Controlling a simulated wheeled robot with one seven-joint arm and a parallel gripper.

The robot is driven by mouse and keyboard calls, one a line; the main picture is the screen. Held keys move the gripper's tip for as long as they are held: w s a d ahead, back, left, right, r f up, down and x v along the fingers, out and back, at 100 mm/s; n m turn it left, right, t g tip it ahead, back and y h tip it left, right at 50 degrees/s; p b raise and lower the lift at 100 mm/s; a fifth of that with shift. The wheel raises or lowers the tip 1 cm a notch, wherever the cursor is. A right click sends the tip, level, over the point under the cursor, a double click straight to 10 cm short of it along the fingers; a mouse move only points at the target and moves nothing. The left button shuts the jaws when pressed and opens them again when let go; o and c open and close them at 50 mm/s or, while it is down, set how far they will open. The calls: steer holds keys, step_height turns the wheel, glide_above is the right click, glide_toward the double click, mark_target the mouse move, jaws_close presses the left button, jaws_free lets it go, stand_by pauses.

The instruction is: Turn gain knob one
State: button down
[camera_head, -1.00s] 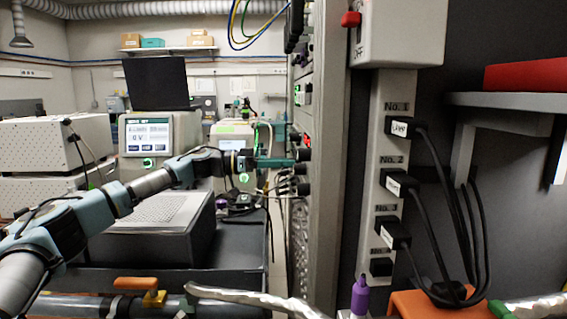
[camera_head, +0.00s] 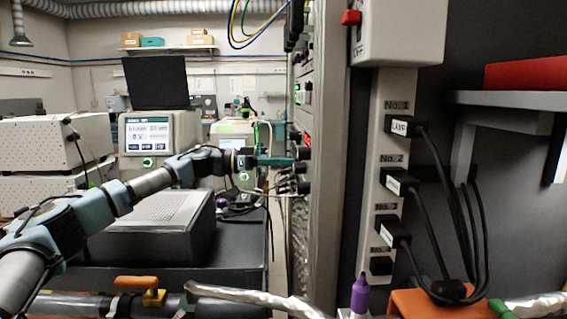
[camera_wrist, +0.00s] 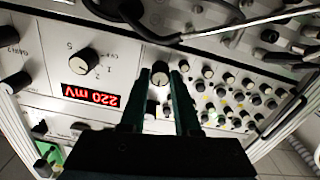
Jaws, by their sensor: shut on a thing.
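In the wrist view, the two fingers of my gripper (camera_wrist: 161,88) are shut on a small round knob (camera_wrist: 160,73) with a dark body and a pale cap. The knob stands on a white panel, to the right of a red display (camera_wrist: 94,95) that appears upside down and reads 220 mV. The fingers and gripper body hide the panel below the knob. I cannot read a label that names this knob. In the head view, my gripper (camera_head: 277,161) reaches the front of the tall rack (camera_head: 329,150) from the left; the knob cannot be made out there.
Another knob (camera_wrist: 84,60) sits left of the held one, and several small knobs (camera_wrist: 233,95) crowd the panel to the right. In the head view, loose cables (camera_head: 265,195) hang below my gripper, over a dark cart.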

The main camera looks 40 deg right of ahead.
steer(key=shift+n, duration=0.3)
steer(key=shift+n+b, duration=0.85)
steer(key=shift+n, duration=5.35)
steer(key=c, duration=0.6)
jaws_free()
steer(key=shift+w+a, duration=0.1)
